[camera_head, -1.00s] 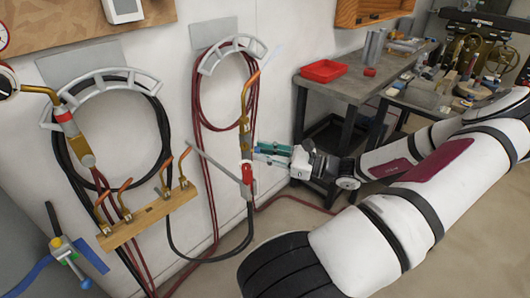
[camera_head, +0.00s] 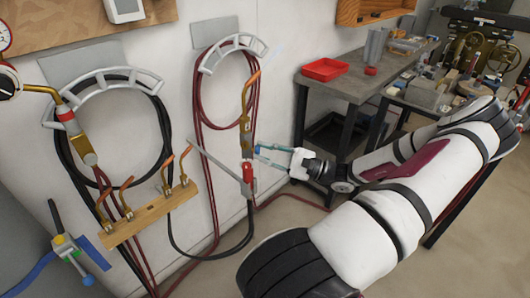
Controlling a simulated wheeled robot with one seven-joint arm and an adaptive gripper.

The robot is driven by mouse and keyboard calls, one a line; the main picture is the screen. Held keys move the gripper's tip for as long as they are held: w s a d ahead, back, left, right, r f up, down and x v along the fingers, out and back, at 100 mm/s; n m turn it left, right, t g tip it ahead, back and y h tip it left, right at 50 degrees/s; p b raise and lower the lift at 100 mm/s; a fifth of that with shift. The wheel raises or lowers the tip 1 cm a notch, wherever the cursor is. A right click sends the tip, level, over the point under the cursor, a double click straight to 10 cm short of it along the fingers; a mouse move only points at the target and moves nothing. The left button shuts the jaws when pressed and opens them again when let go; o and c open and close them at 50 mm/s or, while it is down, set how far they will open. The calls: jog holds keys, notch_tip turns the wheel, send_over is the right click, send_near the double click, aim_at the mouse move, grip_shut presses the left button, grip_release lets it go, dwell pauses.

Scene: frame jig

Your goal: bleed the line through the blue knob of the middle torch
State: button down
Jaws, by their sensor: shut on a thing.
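A brass torch (camera_head: 246,112) with a curved copper tip hangs upright by the hose hanger on the right, the one at my gripper. Its lower end has a red part (camera_head: 248,172). My gripper (camera_head: 257,153) comes in from the right, its blue-green fingers at the torch's lower body. Another brass torch (camera_head: 76,135) with a red band hangs at the left hanger. Which torch counts as the middle one is not clear from this view.
A wooden rack (camera_head: 150,215) with several copper tips stands left of the torch. A grey rod (camera_head: 212,165) slants close to its lower end. Dark red hoses (camera_head: 198,95) run down the wall. A grey workbench (camera_head: 355,88) with a red tray (camera_head: 325,69) stands behind my gripper.

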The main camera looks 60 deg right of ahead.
jog(key=shift+f, duration=0.1)
dwell(0.3)
jog(key=c, duration=1.4)
grip_release()
jog(key=v, duration=1.2)
